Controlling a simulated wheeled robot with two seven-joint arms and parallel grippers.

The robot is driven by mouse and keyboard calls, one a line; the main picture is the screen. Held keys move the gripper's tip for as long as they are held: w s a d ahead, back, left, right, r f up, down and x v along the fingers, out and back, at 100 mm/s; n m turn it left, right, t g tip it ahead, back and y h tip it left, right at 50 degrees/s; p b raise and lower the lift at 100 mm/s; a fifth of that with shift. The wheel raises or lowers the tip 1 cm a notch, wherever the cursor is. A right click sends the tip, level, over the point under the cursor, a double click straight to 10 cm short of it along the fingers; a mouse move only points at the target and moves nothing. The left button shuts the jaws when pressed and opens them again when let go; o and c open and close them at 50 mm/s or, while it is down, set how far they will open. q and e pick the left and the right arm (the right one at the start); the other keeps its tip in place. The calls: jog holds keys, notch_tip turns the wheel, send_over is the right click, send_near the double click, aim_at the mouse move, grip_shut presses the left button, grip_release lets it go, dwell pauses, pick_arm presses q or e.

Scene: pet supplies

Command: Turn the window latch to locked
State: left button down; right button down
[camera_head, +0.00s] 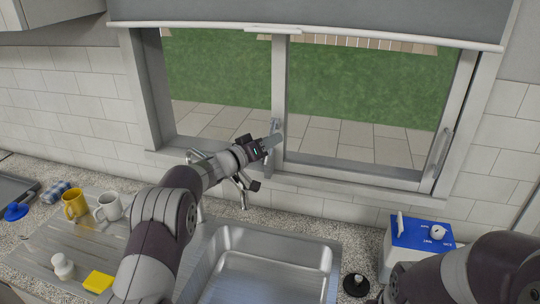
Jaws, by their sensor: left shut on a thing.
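The window (281,60) has a grey frame with two panes and a central upright. A light grey latch (277,128) sits low on that central upright. My left arm comes in from the lower left, over the sink, and my left gripper (272,141) is at the latch, shut on it. The gripper hides part of the latch, so its exact angle is hard to tell. A second, long handle (442,148) is on the right side of the window frame. My right arm shows only in the lower right corner; its gripper is out of view.
A steel sink (329,262) lies below the window, with a faucet (198,157) partly behind my left arm. Yellow and white mugs (76,204), a white bottle (62,266) and a yellow sponge (98,281) are at left. A blue-and-white box (422,236) stands right.

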pick_arm(q)
jog(key=shift+f, duration=0.15)
jog(key=c, duration=1.1)
grip_release()
jog(key=shift+s, duration=0.1)
jog(key=shift+s+a+b, duration=0.3)
jog(key=shift+a, duration=0.1)
jog(key=b+v, duration=0.4)
jog(key=v, duration=0.7)
jog(key=shift+s+a, duration=0.25)
jog(key=shift+s, duration=0.05)
